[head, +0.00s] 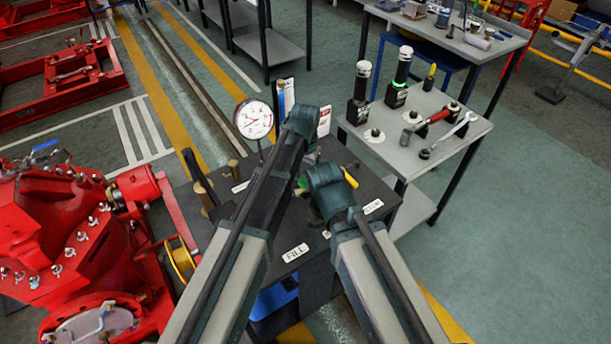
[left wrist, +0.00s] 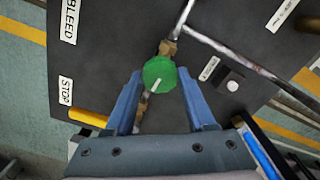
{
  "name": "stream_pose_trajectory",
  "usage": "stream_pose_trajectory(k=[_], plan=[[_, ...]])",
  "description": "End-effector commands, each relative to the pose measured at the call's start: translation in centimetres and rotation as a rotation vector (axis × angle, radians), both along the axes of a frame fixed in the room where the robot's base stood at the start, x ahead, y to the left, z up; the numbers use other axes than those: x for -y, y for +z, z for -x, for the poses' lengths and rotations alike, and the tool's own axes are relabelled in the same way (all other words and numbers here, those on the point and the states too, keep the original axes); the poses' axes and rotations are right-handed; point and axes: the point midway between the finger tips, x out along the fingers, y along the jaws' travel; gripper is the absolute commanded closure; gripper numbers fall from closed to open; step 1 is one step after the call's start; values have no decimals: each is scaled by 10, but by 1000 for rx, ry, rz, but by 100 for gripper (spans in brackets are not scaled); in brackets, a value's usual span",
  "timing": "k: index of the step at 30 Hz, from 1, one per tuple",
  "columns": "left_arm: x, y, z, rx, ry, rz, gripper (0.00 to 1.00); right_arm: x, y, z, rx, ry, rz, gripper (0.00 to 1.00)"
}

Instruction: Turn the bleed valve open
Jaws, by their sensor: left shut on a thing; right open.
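The bleed valve's round green knob (left wrist: 159,74) with a white pointer mark sits on a brass fitting in a pipe, in the left wrist view. My left gripper (left wrist: 159,82) has its two blue fingers on either side of the knob and is shut on it. A BLEED label (left wrist: 70,20) is at the upper left. In the head view a bit of the green knob (head: 302,184) shows between my arms. My left gripper (head: 304,122) is seen from behind, its fingers hidden. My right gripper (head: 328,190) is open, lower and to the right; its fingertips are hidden.
A yellow lever (left wrist: 88,117) lies near the STOP label (left wrist: 66,90). A pressure gauge (head: 253,118) stands by the dark panel (head: 345,236), near my left arm. The red pump (head: 50,230) is at left. A grey side table (head: 418,150) with tools stands at right.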

Motion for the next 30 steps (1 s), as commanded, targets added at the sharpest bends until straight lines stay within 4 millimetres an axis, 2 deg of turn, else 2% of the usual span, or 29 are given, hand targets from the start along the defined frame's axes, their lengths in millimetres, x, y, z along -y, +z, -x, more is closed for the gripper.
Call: stream_pose_trajectory(k=[15,30], plan=[[0,0,0,0,409,0,100,0,0,0,0,0,0,16],[0,0,0,0,555,0,100,0,0,0,0,0,0,16]])
